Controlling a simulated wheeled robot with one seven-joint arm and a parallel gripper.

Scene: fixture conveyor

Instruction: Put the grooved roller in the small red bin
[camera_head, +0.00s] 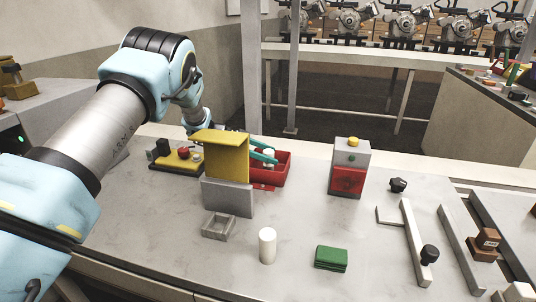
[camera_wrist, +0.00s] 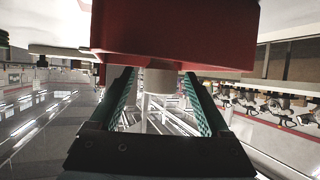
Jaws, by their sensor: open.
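A small red bin (camera_head: 284,176) stands at the table's middle, partly hidden behind a yellow and grey block; its red wall fills the top of the wrist view (camera_wrist: 180,30). My gripper (camera_head: 271,155) is at the bin, its teal fingers over the bin's opening. The fingers are open in the wrist view (camera_wrist: 160,78). A pale cylinder (camera_wrist: 159,82), likely the grooved roller, shows between them against the red bin, with a gap to each finger. Its grooves cannot be made out, nor whether it rests on the bin floor.
The yellow and grey block (camera_head: 228,196) stands just in front of the bin. A red and grey box (camera_head: 348,168) stands right.

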